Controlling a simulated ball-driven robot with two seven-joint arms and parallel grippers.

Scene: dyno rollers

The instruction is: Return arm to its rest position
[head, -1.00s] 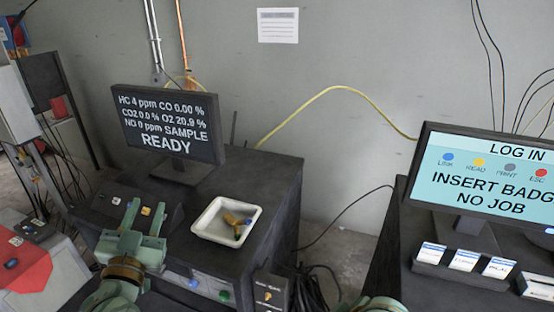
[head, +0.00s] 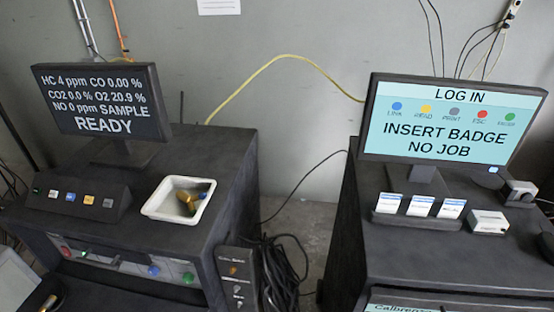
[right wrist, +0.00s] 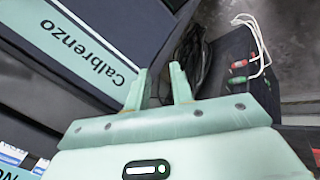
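My right gripper (right wrist: 159,88) shows in the right wrist view with its two pale green fingers apart and nothing between them. It hangs in the air near the dark cabinet with the pale "Calbrenzo" panel (right wrist: 85,50); I see no contact. That cabinet's panel also shows at the bottom right of the head view (head: 400,308). Neither gripper is in the head view, and my left gripper shows in no current frame.
In the head view, the left cabinet bears a "READY" monitor (head: 98,103) and a white tray (head: 160,212) with brass fittings. The right cabinet bears a "LOG IN" monitor (head: 450,122) and badge cards (head: 420,206). A dark box (right wrist: 235,75) with white leads shows in the wrist view.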

